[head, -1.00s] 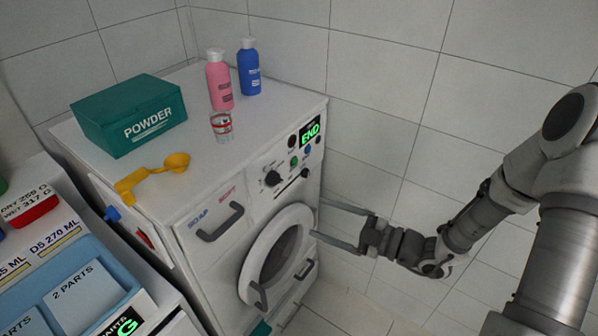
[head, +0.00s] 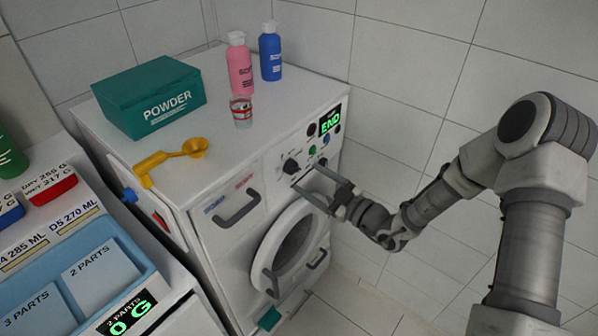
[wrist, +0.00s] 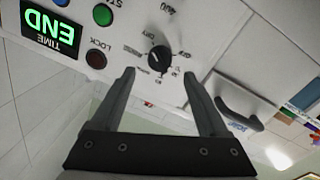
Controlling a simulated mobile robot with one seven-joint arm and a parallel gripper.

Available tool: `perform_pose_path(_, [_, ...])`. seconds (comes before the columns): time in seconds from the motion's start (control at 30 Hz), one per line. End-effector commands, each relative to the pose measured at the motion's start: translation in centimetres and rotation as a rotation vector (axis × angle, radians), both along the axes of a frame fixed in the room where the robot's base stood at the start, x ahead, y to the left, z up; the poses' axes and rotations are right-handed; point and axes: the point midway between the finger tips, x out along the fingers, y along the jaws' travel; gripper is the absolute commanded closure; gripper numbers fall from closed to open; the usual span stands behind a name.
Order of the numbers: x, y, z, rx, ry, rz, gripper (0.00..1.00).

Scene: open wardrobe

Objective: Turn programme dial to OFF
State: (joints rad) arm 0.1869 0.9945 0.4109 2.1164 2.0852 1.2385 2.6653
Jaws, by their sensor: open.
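The programme dial (head: 291,167) is a round black knob on the washing machine's white front panel. In the wrist view the dial (wrist: 159,59) has small printed labels around it, mostly too small to read; I cannot tell which one its pointer marks. My gripper (head: 307,176) is open and empty in front of the panel, just right of and below the dial. In the wrist view my gripper (wrist: 159,73) has the dial showing between and beyond its two fingertips. The fingers appear apart from the dial. The display (wrist: 52,32) reads END.
The drawer handle (head: 237,208) and round door (head: 292,243) are close by. A powder box (head: 150,94), bottles and yellow scoop (head: 172,160) stand on top. Tiled wall is at right.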

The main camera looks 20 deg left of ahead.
Motion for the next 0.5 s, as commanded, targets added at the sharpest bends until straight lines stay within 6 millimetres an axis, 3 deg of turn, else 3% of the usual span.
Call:
perform_pose_path(0.2, [1.5, 3.1, 0.0, -0.001, -0.001, 0.002, 0.22])
perform_pose_path(0.5, [2.1, 4.2, 0.0, 0.0, 0.0, 0.0, 0.22])
